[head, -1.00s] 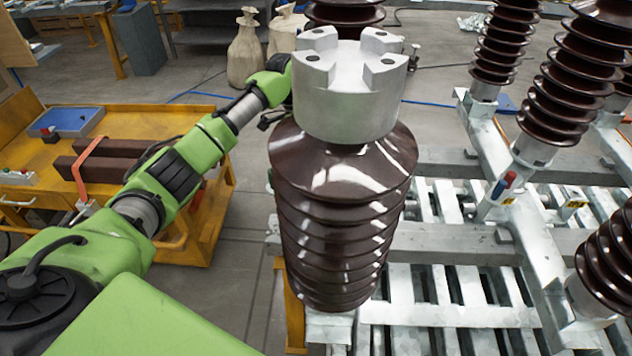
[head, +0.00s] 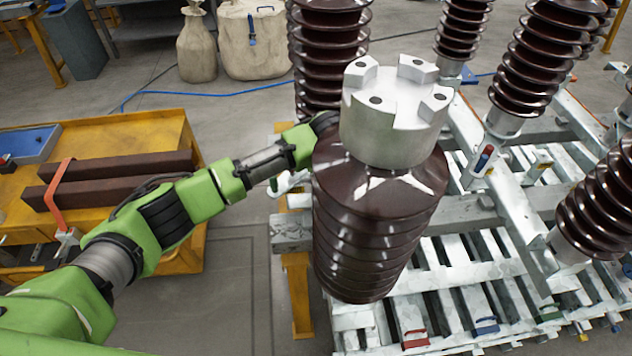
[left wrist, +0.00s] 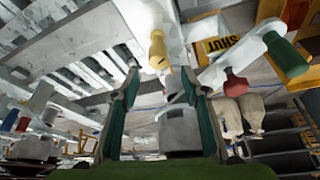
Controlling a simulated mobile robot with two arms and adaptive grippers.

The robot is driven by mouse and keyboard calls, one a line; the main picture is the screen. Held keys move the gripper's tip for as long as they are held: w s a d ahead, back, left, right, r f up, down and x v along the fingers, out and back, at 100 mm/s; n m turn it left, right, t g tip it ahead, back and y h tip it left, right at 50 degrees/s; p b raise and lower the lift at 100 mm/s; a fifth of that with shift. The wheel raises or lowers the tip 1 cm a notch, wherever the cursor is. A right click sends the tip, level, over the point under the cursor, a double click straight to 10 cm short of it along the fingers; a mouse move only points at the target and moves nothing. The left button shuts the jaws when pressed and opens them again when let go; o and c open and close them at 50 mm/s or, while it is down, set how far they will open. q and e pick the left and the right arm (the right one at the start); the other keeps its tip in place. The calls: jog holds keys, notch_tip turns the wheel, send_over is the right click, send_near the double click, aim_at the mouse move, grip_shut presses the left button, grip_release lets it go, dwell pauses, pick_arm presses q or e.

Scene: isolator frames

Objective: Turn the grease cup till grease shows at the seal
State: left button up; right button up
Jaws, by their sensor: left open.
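In the head view my left arm reaches from the left to behind the front brown insulator (head: 375,225), which hides its gripper. In the left wrist view my left gripper (left wrist: 160,76) is open, its two green-lined fingers apart. A yellow-ended part (left wrist: 157,50) shows just beyond the fingertips, roughly between them; I cannot tell whether they touch it. A red-ended handle (left wrist: 236,85) and a green-ended handle (left wrist: 286,55) are to the right. I cannot tell which part is the grease cup, and I cannot make out the seal or any grease. My right gripper is not in view.
Several brown insulators stand on the grey metal frame (head: 445,265), some leaning. A silver slotted cap (head: 392,115) tops the front one. A yellow cart (head: 150,130) with brown bars is at left. A yellow SHUT sign (left wrist: 218,45) shows near the handles. Floor between cart and frame is clear.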

pick_arm(q)
jog(key=shift+x, duration=3.75)
jog(key=shift+d, duration=0.15)
jog(key=c, duration=1.1)
